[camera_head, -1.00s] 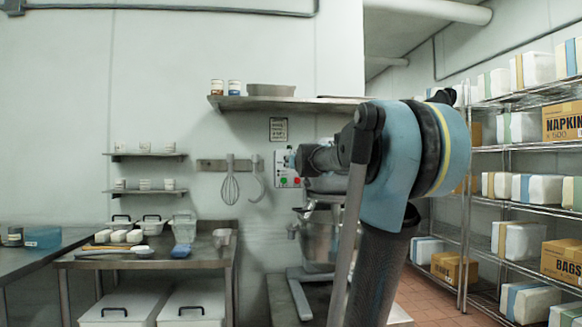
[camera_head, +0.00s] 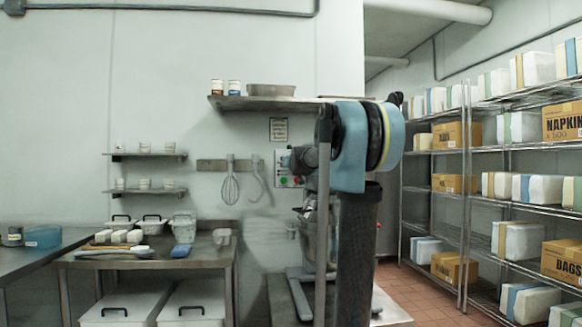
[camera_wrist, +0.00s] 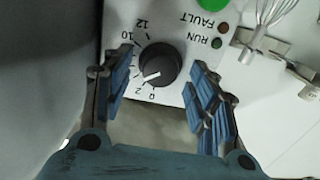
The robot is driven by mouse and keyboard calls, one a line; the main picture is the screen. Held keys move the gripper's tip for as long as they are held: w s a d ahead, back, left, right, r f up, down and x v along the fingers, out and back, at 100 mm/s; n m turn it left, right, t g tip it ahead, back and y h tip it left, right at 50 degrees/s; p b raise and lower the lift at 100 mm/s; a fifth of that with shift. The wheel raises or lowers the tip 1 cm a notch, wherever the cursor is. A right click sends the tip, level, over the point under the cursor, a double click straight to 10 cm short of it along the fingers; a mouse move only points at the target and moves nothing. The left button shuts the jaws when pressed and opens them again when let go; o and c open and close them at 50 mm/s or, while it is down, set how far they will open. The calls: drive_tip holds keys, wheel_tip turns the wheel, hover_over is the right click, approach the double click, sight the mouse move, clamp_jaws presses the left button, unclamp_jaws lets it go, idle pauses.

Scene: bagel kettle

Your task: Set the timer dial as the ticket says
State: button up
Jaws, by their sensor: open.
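The timer dial (camera_wrist: 158,64) is a round black knob with a white pointer mark, on a pale panel (camera_wrist: 178,15) in the wrist view. The scale looks upside down; 0, 2, 10 and 12 are readable. The pointer faces lower left, near the 2 and slightly past it; the exact value is unclear. My gripper (camera_wrist: 161,66) is open, its blue-padded fingers on either side of the dial, with gaps. In the head view the control box (camera_head: 282,168) is partly behind my arm. A small wall notice (camera_head: 278,129) is unreadable; I cannot tell if it is the ticket.
RUN and FAULT lamps (camera_wrist: 219,34) and a green button (camera_wrist: 213,4) lie close to the dial. A whisk (camera_head: 230,186) and hook (camera_head: 255,180) hang left of the box. A wall shelf (camera_head: 270,103) is above. A worktable (camera_head: 205,254) stands left, storage racks (camera_head: 466,205) right.

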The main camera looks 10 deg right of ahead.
drive_tip(key=shift+w, duration=0.5)
drive_tip(key=shift+c, duration=0.6)
drive_tip(key=shift+s+r, duration=0.1)
drive_tip(key=c, duration=0.9)
drive_tip(key=shift+c, duration=0.2)
